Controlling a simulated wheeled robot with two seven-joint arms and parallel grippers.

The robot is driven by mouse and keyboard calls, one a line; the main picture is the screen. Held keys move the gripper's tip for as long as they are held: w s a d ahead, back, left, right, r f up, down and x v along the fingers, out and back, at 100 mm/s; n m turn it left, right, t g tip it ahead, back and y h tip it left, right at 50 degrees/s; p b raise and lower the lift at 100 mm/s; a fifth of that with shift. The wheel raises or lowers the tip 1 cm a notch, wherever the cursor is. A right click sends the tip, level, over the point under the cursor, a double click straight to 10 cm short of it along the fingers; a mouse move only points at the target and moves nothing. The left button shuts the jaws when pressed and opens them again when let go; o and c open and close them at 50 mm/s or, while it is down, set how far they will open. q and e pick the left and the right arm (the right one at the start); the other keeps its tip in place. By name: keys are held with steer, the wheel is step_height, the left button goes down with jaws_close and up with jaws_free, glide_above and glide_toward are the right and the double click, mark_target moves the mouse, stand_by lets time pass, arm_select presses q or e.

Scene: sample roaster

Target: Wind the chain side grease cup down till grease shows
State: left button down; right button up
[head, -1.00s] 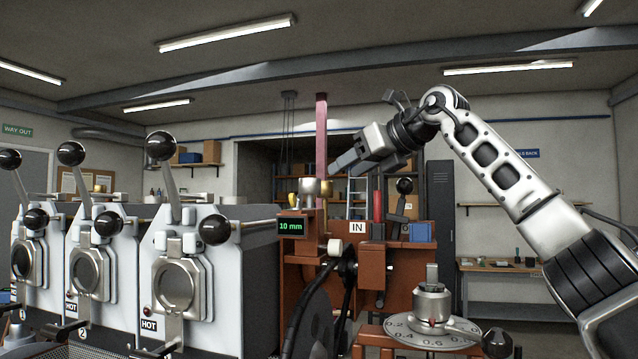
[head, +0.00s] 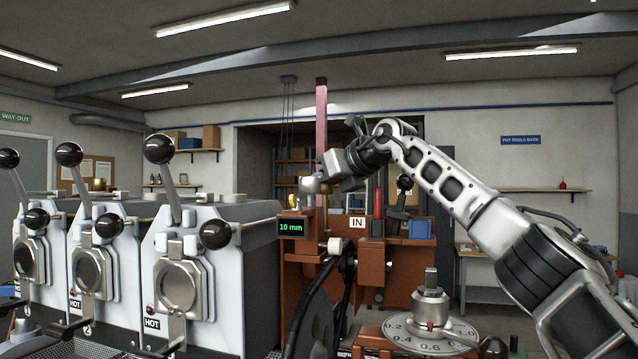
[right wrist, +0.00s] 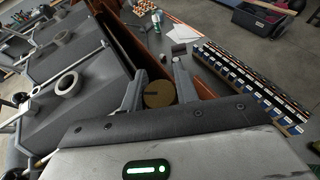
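In the right wrist view a round brass cap (right wrist: 158,95), seemingly the grease cup, lies between the two fingers of my right gripper (right wrist: 159,72). The fingers are apart, one on each side of it; I cannot tell whether they touch it. No grease is visible there. In the head view my right gripper (head: 325,183) is at the top of the red-brown machine (head: 295,255), where it hides the brass cap. My left gripper is out of view.
Three roasters with black-balled levers (head: 160,150) stand on the left. A red post (head: 321,130) rises behind the gripper. A display (head: 291,227) reads 10 mm. A red-handled tool (head: 378,203) and a numbered dial (head: 400,340) are to the right.

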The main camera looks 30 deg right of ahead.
steer(key=c, duration=0.3)
steer(key=shift+f+m+h+b, duration=0.15)
steer(key=shift+m+h+b, duration=0.3)
steer(key=shift+b, duration=0.3)
steer(key=shift+d+r+m+h, duration=0.1)
steer(key=shift+r+m+h, duration=0.15)
steer(key=shift+h, duration=0.1)
steer(key=o, duration=1)
steer(key=shift+c, duration=0.2)
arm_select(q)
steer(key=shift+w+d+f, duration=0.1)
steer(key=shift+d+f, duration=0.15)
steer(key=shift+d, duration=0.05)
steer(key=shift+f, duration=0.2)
arm_select(e)
steer(key=shift+s+t, duration=0.15)
steer(key=shift+t, duration=0.15)
